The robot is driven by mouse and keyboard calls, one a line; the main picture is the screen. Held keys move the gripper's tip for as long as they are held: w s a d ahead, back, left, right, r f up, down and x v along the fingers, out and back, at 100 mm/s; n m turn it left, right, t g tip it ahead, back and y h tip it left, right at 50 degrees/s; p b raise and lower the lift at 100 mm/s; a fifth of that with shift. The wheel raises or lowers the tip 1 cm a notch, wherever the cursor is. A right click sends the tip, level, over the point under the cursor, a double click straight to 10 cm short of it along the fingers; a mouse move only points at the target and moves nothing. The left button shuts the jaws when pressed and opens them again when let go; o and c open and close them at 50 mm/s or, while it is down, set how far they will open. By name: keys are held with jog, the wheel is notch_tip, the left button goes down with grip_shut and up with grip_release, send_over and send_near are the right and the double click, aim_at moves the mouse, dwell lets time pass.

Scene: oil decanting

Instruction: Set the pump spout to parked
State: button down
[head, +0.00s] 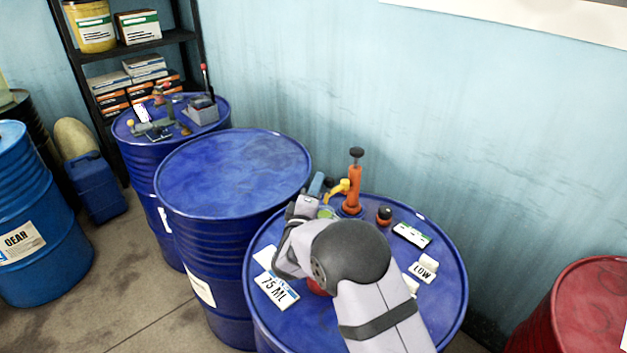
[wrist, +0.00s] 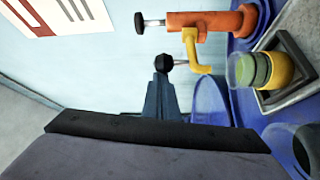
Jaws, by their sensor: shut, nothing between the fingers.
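The orange hand pump (head: 351,188) stands on the right-hand blue drum, with a black knob on top of its rod. Its yellow spout (head: 338,188) points left. In the wrist view the pump (wrist: 213,22) appears sideways, and the yellow spout (wrist: 191,48) bends beside a black round knob (wrist: 163,63) on a short grey stem. My gripper (wrist: 163,82) is shut and empty, with its blue-grey fingertips close to that knob; I cannot tell whether they touch. In the head view my gripper (head: 318,184) is just left of the spout, and my wrist hides part of the drum top.
A clear cup with green liquid (wrist: 245,70) sits by a grey square tray (wrist: 296,90) under the spout side. A 75 ML card (head: 277,291), a LOW card (head: 423,271) and a small dark-capped item (head: 384,215) lie around. The middle drum top (head: 235,172) is bare.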

aim_at(329, 185)
jog(key=shift+s+d+f+n+y+b, duration=0.15)
jog(key=shift+n+y+b, duration=0.1)
jog(key=shift+y, duration=0.15)
jog(key=shift+s+d+r+n+y+b, duration=0.15)
jog(key=shift+n+y, duration=0.1)
jog(key=shift+y, duration=0.15)
jog(key=shift+s+d+f+n+y+b, duration=0.1)
jog(key=shift+s+d+n+y+b, duration=0.25)
jog(key=shift+y, duration=0.3)
jog(key=shift+s+d+f+n+y+b, duration=0.1)
jog(key=shift+d+n+y+b, duration=0.2)
jog(key=shift+n+y, duration=0.25)
jog(key=n+y+b, duration=0.1)
jog(key=s+d+y+b, duration=0.1)
jog(key=y, duration=0.1)
jog(key=shift+d+n+y, duration=0.3)
jog(key=shift+n, duration=0.1)
jog(key=d+n+y+b, duration=0.1)
jog(key=y, duration=0.1)
jog(key=d+n+g+y+b, duration=0.1)
jog(key=y+b, duration=0.1)
jog(key=s+d+n+g+y+b, duration=0.1)
jog(key=n+y, duration=0.1)
jog(key=shift+d, duration=0.1)
jog(key=shift+d+r+g+b, duration=0.1)
jog(key=shift+d+g+b, duration=0.2)
jog(key=shift+d+b, duration=1.55)
